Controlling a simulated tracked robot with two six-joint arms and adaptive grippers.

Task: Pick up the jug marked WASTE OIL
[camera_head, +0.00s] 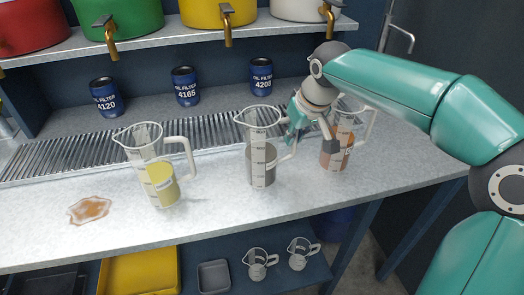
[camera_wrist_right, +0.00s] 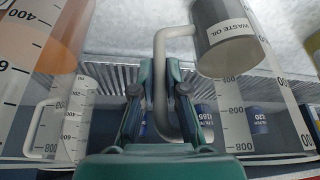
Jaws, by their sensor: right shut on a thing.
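The WASTE OIL jug (camera_head: 262,165) is a clear measuring jug holding dark grey liquid, in the middle of the three jugs on the counter. Its label reads WASTE OIL in the right wrist view (camera_wrist_right: 230,35), but the label is hidden in the head view. My right gripper (camera_head: 291,137) is at the jug's handle, on its right side. The right wrist view shows its fingers (camera_wrist_right: 160,78) closed around the white handle (camera_wrist_right: 160,100). The jug stands upright; I cannot tell whether its base is clear of the counter. My left gripper is not in view.
A jug of yellow liquid (camera_head: 163,185) stands left, and a jug of orange-brown liquid (camera_head: 335,153) stands close to the right. A brown spill (camera_head: 90,209) lies on the counter (camera_head: 225,212). Oil filter cans (camera_head: 186,87) stand behind the grating (camera_head: 205,132).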

